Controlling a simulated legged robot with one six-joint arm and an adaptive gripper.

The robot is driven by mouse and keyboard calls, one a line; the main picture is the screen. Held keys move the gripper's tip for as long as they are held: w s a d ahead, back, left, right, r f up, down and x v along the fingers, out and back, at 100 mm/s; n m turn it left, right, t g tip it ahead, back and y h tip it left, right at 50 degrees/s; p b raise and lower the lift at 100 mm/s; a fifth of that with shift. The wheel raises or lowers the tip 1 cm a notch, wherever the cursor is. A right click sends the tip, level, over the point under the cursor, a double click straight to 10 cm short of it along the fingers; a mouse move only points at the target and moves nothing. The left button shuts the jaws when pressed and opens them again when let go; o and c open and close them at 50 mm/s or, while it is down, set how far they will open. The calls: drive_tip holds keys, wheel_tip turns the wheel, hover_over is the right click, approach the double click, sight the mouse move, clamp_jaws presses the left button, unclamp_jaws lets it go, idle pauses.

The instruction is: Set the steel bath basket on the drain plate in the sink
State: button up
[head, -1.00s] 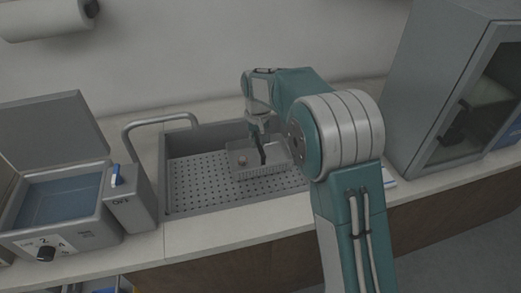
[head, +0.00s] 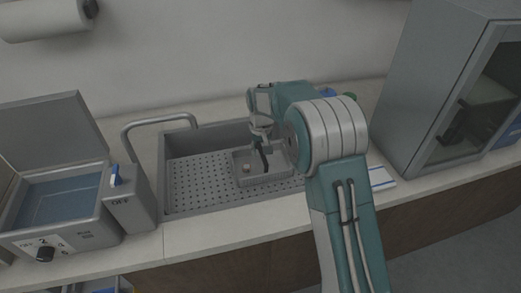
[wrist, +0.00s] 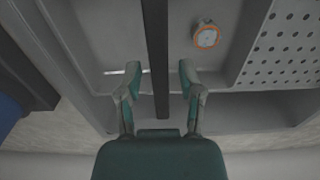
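The steel bath basket (head: 265,181) is a shallow grey tray with a dark upright handle (head: 265,160). It sits level on the perforated drain plate (head: 200,182) in the sink, toward the right side. In the wrist view the handle (wrist: 155,40) runs as a dark bar between the fingers. My gripper (wrist: 158,70) is open, with a gap on both sides of the bar. In the head view my gripper (head: 262,136) is just above the handle. A small round piece with an orange ring (wrist: 206,38) lies inside the basket; the plate's holes (wrist: 290,45) show beside it.
A curved tap (head: 160,122) rises at the sink's left. A water bath (head: 60,200) with its lid up stands further left. A glass-fronted cabinet (head: 450,90) stands at the right. The drain plate's left part is clear.

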wheel_tip(320, 180, up, 12)
drive_tip(key=s+d+r+t, duration=0.1)
drive_tip(key=s+d+r, duration=0.5)
drive_tip(key=s+r, duration=0.15)
drive_tip(key=s+d+r+m+t, duration=0.15)
drive_tip(key=s+d, duration=0.25)
drive_tip(key=s, duration=0.5)
drive_tip(key=s+d+r+m+t, duration=0.1)
drive_tip(key=s+d+r+t, duration=0.2)
drive_tip(key=s, duration=0.6)
drive_tip(key=s+d+f, duration=0.3)
drive_tip(key=s+f, duration=0.1)
drive_tip(key=s, duration=0.5)
drive_tip(key=shift+d+m, duration=0.25)
drive_tip(key=shift+m, duration=0.1)
drive_tip(key=shift+w, duration=0.1)
